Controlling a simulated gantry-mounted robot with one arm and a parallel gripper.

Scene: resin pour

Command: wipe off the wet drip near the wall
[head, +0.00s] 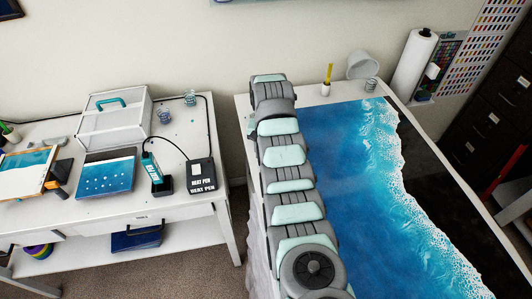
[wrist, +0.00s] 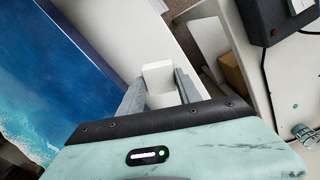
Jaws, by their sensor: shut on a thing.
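My gripper (wrist: 160,88) is shut on a small white block (wrist: 159,75), held between its two grey fingers in the wrist view. The block is over or near the pale edge of the resin table (wrist: 130,30); I cannot tell whether it touches. In the head view my arm hides the gripper and the block. A small teal spot (wrist: 295,105) shows on the left bench near a clear cup; I cannot tell whether it is wet. No other clear drip shows, and my arm covers part of the resin table's left side.
The left bench (head: 60,215) holds two clear cups (head: 164,116) (head: 190,97), a heat pen box (head: 201,174) with a cable, and a white case (head: 115,120). The blue resin panel (head: 365,190) covers much of the right table. A paper roll (head: 412,65) stands at the wall.

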